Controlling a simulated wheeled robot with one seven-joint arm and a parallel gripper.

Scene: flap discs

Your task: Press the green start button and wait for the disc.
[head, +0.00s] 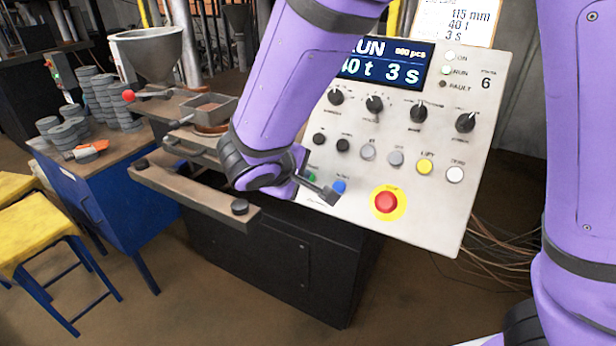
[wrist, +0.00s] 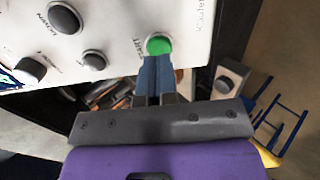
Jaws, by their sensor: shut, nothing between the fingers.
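The green start button (wrist: 158,45) sits on the pale control panel (head: 455,215), with a START label beside it in the wrist view. My gripper (wrist: 157,60) is shut and empty, and its blue fingertips overlap the button's near edge in the wrist view. I cannot tell whether they touch it. In the head view my purple arm ends just left of the button (head: 311,177), which is partly covered, and my fingers are mostly hidden. The display (head: 385,68) reads RUN, 40 t, 3 s. I cannot make out a fresh disc at the machine.
A blue button (head: 339,187) and a red stop button on a yellow ring (head: 386,202) are close by. Black knobs and several other buttons lie above. Stacks of grey discs (head: 98,95) stand on a blue workbench (head: 95,190). A yellow stool (head: 40,225) stands at left.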

